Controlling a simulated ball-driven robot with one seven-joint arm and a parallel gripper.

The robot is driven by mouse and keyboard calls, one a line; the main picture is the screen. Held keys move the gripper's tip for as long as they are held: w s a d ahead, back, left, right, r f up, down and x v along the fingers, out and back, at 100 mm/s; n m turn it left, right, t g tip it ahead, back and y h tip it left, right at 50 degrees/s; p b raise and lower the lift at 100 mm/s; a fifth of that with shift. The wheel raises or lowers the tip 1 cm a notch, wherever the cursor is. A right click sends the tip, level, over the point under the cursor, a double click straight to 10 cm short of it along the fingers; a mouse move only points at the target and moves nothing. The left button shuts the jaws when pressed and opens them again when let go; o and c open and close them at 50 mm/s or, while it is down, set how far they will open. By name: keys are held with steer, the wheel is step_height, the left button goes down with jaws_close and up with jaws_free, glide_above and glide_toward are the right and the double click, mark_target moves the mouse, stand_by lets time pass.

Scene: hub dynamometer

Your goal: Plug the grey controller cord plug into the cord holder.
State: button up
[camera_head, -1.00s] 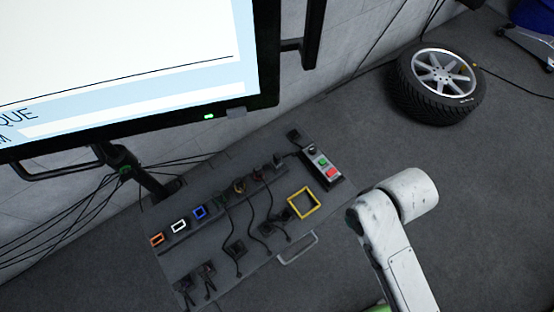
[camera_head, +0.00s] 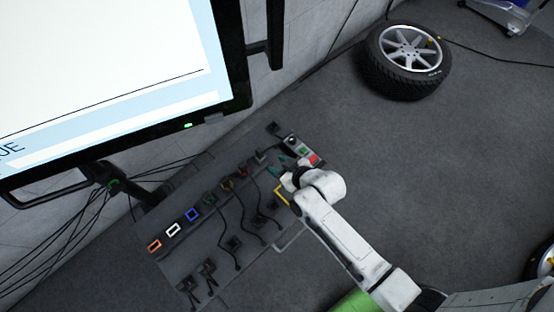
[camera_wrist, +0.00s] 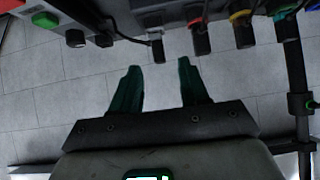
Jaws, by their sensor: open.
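My gripper (camera_wrist: 155,85) is open, with two dark green fingers and nothing between them. In the head view my gripper (camera_head: 284,166) is over the far right part of the dark bench, beside the controller box (camera_head: 305,150). In the wrist view a dark plug (camera_wrist: 157,47) hangs from a greyish socket just beyond the fingers, apart from them. It looks like the grey cord plug, though its colour is unclear. In the head view a greyish plug (camera_head: 262,156) sits at the right end of the socket row. I cannot tell which part is the cord holder.
Plugs with red (camera_wrist: 197,18), yellow (camera_wrist: 240,18) and green (camera_wrist: 283,14) sockets stand to the right. Orange (camera_head: 154,244), white (camera_head: 173,230) and blue (camera_head: 192,214) frames line the bench. A yellow frame (camera_head: 281,194) is partly hidden by my arm. A large monitor (camera_head: 110,90) overhangs the bench.

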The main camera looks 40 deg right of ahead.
mark_target(262, 154)
steer(key=shift+t, duration=0.5)
steer(key=b+x, duration=0.5)
steer(key=x, duration=0.4)
steer(key=shift+w+d, duration=0.15)
steer(key=shift+w+f+b, duration=0.15)
steer(key=shift+w+b, duration=0.3)
steer(key=shift+c, duration=0.3)
jaws_close()
steer(key=shift+r+p, duration=1.85)
steer(key=shift+r, duration=0.3)
